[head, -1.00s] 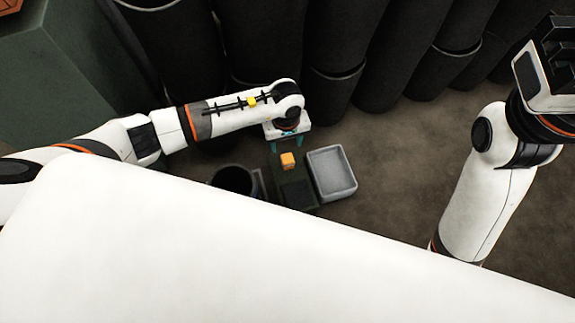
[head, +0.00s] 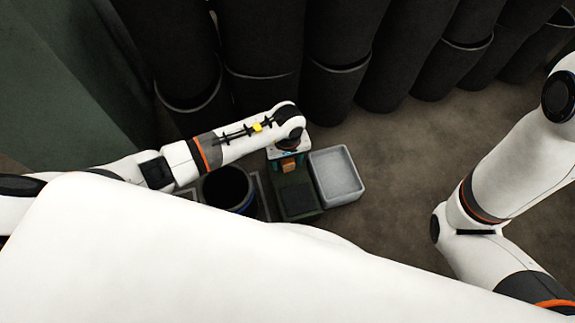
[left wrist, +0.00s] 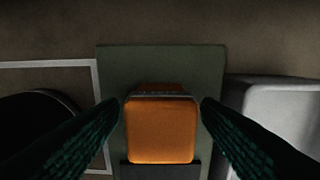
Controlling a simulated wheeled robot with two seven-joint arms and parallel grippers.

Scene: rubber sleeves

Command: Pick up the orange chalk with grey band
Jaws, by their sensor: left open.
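The orange chalk (left wrist: 160,130) with a grey band stands on a dark green board in the left wrist view. Its grey band shows as a thin strip near the chalk's far edge. In the head view the chalk (head: 288,166) is partly hidden under my left gripper (head: 287,162). In the left wrist view the left gripper (left wrist: 160,103) is open, with one dark green finger on each side of the chalk. Whether the fingers touch it I cannot tell. My right arm shows at the right of the head view, but its gripper is out of view.
The green board (head: 297,202) has a dark pad at its near end. A pale grey tray (head: 337,177) is just right of it, and a black round bin (head: 228,188) is at its left. Tall dark cylinders (head: 335,85) stand behind. Brown floor at right is free.

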